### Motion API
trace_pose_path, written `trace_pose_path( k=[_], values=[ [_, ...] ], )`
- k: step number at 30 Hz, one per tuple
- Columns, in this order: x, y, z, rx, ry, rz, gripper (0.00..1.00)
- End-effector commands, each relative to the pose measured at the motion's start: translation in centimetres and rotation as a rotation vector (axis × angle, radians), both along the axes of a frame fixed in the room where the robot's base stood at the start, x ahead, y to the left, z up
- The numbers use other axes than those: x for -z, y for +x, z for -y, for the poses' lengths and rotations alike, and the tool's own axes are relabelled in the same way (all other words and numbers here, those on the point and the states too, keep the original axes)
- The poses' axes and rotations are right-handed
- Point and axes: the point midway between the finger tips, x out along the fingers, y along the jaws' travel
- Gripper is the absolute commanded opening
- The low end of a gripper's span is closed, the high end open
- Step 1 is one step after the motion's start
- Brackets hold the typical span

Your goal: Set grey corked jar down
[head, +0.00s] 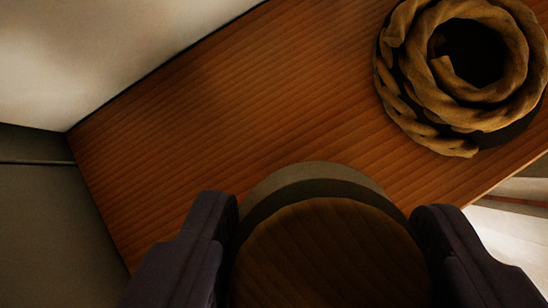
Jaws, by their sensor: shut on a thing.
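The grey corked jar (312,175) is at the bottom centre of the head view, seen from above. Its wide brown cork top fills most of its outline, with a grey rim showing along the far side. My gripper (328,215) is shut on the jar, one dark finger on each side of it. The jar is over or on a wooden surface (230,100). Its base is hidden, so I cannot tell whether it touches the wood. The near part of the jar is cut off by the frame.
A pale wall (100,60) borders the wood at the upper left, and a grey panel (50,220) at the left. The wood's edge runs along the lower right. Bare wood lies beyond the jar.

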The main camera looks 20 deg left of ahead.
Motion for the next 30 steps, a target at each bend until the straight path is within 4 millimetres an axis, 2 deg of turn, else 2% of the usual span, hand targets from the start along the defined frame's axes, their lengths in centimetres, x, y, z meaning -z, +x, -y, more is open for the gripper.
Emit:
trace_pose_path(
  k=[3,6,18,19,21,22,30],
  values=[
    [1.9,-0.2,0.0,-0.001,-0.001,-0.004,0.00],
    [3.0,-0.2,0.0,0.000,-0.001,-0.001,0.00],
    [3.6,-0.2,0.0,0.000,-0.001,0.001,0.00],
    [3.7,-0.2,0.0,0.000,-0.001,-0.002,0.64],
    [3.6,-0.2,0.0,0.000,-0.001,-0.002,0.80],
    [3.6,-0.2,0.0,0.000,-0.001,-0.002,0.87],
    [3.6,-0.2,0.0,0.000,-0.001,-0.002,0.88]
  ],
)
